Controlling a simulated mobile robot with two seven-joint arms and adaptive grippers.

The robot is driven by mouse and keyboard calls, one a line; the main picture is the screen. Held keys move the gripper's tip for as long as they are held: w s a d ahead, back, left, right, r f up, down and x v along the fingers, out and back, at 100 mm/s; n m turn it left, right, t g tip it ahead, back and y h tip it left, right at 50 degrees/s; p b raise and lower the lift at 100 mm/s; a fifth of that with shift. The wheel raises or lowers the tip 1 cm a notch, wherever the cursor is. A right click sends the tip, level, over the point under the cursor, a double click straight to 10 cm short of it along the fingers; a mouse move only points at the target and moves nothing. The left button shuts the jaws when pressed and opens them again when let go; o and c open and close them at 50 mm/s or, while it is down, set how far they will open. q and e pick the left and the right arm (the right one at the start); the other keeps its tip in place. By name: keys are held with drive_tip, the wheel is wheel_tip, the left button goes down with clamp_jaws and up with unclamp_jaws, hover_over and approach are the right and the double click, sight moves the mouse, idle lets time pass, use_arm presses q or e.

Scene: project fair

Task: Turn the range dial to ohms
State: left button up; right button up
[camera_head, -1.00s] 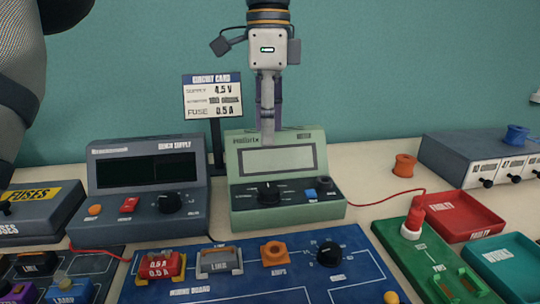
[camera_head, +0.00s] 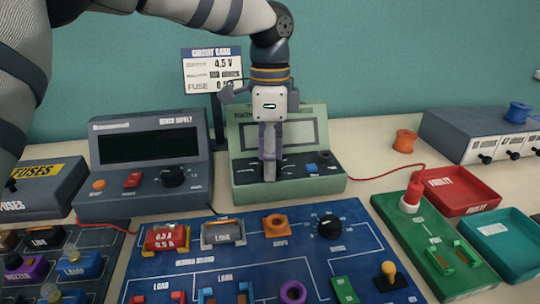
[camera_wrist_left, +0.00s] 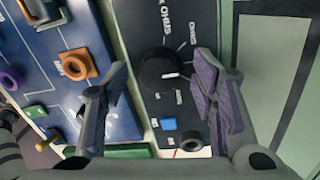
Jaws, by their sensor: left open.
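The green meter (camera_head: 245,187) stands on the table in the middle of the head view, with a blank grey screen (camera_head: 300,135) and a dark control panel. Its black range dial (camera_wrist_left: 160,70) shows in the wrist view with white labels around it; one reads OHMS. My left gripper (camera_head: 269,178) points down at the panel and hides the dial in the head view. In the wrist view its open fingers (camera_wrist_left: 162,88) stand on either side of the dial; contact cannot be told. My right gripper is not in view.
The bench supply (camera_head: 145,180) stands left of the meter, the circuit card (camera_head: 212,70) behind it. The blue wiring board (camera_head: 200,270) lies in front. A blue button (camera_wrist_left: 168,123) and a socket sit beside the dial. A red lead runs right to the green board (camera_head: 420,235).

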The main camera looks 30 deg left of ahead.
use_arm(q)
drive_tip(key=c, duration=1.1)
drive_tip(key=shift+c, duration=0.2)
drive_tip(key=shift+r, duration=0.1)
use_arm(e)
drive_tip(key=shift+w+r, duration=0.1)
use_arm(q)
drive_tip(key=shift+r+n+p, duration=0.15)
drive_tip(key=shift+n+p, duration=0.3)
drive_tip(key=shift+n, duration=0.95)
drive_tip(key=shift+f+n, duration=0.15)
drive_tip(key=shift+n, duration=0.85)
drive_tip(key=shift+f+n, duration=0.1)
drive_tip(key=shift+n, duration=0.9)
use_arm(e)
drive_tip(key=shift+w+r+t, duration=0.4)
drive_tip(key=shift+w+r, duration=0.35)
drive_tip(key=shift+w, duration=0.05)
